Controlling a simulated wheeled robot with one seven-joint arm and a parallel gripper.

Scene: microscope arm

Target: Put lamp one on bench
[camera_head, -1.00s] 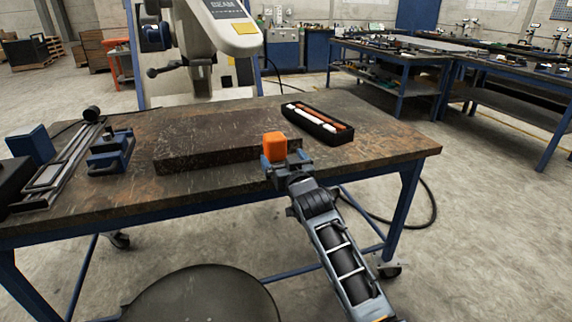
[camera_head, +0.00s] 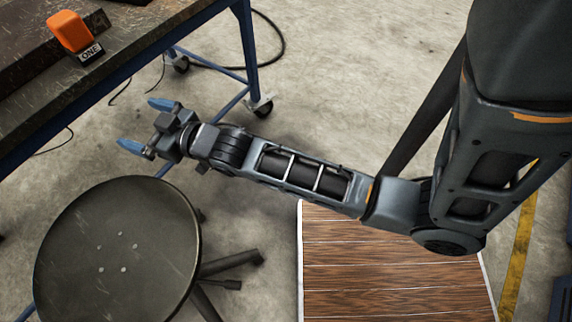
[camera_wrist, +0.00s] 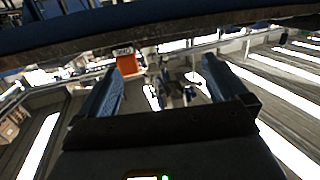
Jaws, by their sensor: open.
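Lamp one (camera_head: 70,31) is an orange block on a dark base with a white "ONE" label. It stands upright on the worn dark bench (camera_head: 130,45), near its front edge. In the wrist view the lamp (camera_wrist: 128,66) shows upside down beside the bench edge (camera_wrist: 60,50). My gripper (camera_head: 143,125) is open, with blue fingers spread and nothing between them. It is apart from the lamp, out in front of the bench edge. The open fingers also show in the wrist view (camera_wrist: 168,64).
A round dark stool (camera_head: 120,250) stands below and left of my gripper. A wood-slatted surface (camera_head: 390,265) lies at the bottom right. A blue bench leg with a caster (camera_head: 262,104) and a cable on the floor are behind my arm.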

